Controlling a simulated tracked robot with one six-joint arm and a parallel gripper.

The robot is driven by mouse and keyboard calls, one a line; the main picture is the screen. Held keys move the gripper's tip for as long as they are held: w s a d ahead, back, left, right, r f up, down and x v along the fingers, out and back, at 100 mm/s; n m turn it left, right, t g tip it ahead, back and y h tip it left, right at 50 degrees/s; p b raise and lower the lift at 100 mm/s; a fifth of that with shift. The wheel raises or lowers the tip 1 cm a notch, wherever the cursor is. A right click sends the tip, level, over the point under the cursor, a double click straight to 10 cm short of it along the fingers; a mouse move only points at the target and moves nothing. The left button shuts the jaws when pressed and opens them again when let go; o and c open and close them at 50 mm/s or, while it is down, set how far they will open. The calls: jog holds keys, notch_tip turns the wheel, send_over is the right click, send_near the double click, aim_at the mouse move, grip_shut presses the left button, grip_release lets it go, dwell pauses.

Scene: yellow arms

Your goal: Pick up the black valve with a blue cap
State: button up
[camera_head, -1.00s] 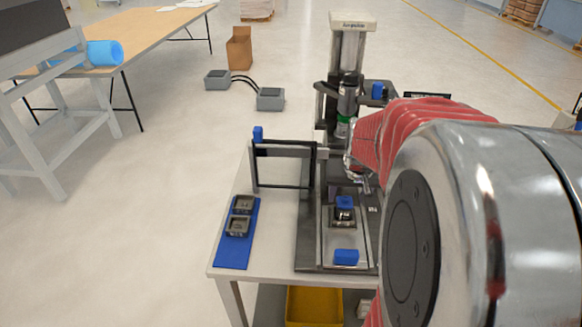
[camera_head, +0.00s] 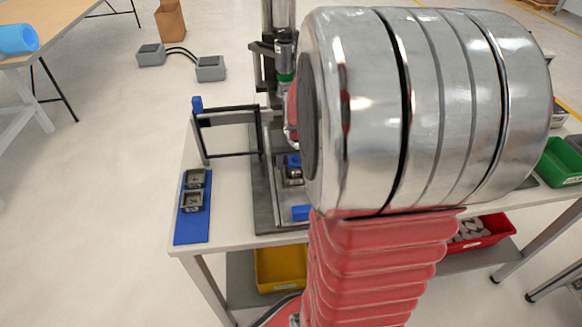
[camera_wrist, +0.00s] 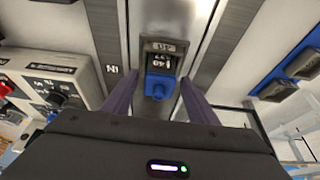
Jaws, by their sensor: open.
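The black valve with a blue cap (camera_head: 293,173) sits in the fixture of the machine on the bench, partly hidden by my arm in the head view. In the wrist view the valve (camera_wrist: 161,62) is a dark block with white markings, and its blue cap (camera_wrist: 159,86) faces my gripper. My gripper (camera_wrist: 160,82) is open in the wrist view, with one finger on each side of the cap. I cannot tell whether the fingers touch it. In the head view my gripper is mostly hidden behind my arm.
A black frame (camera_head: 232,154) stands beside the fixture. A blue block (camera_head: 301,213) lies at the fixture's front. A control panel (camera_wrist: 50,92) shows left in the wrist view.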

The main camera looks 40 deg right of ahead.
dwell(0.3)
jog(key=c, duration=1.2)
jog(key=shift+o, duration=0.2)
jog(key=shift+r, duration=0.1)
notch_tip(320, 180, up, 10)
jog(key=shift+f, duration=0.1)
